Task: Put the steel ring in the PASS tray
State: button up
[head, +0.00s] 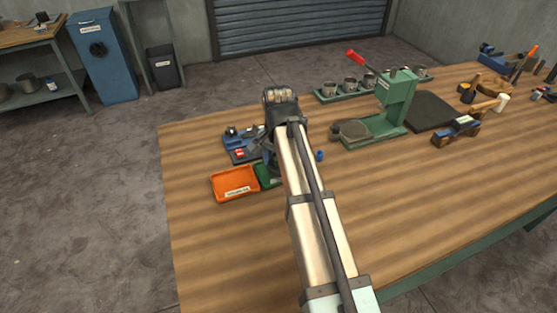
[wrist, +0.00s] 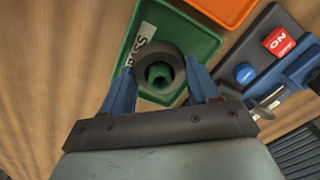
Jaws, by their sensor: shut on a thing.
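The steel ring (wrist: 179,66) is a dark grey ring between the blue fingers of my gripper (wrist: 160,77) in the wrist view. My gripper is shut on it. Green shows through the ring's hole. Behind the ring is the green PASS tray (wrist: 190,37), its white label partly covered by the ring. The ring appears over the tray; its height above the tray floor cannot be told. In the head view my arm covers the ring and most of the green tray (head: 265,180).
An orange tray (head: 235,184) stands to the left of the green one. A device with a red ON switch (wrist: 279,41) and a blue button is beside the trays. A green press (head: 393,105) stands to the right. The front of the wooden bench (head: 225,250) is clear.

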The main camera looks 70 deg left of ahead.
jog(key=o, duration=1.4)
jog(key=shift+r, duration=0.1)
jog(key=shift+r, duration=3.9)
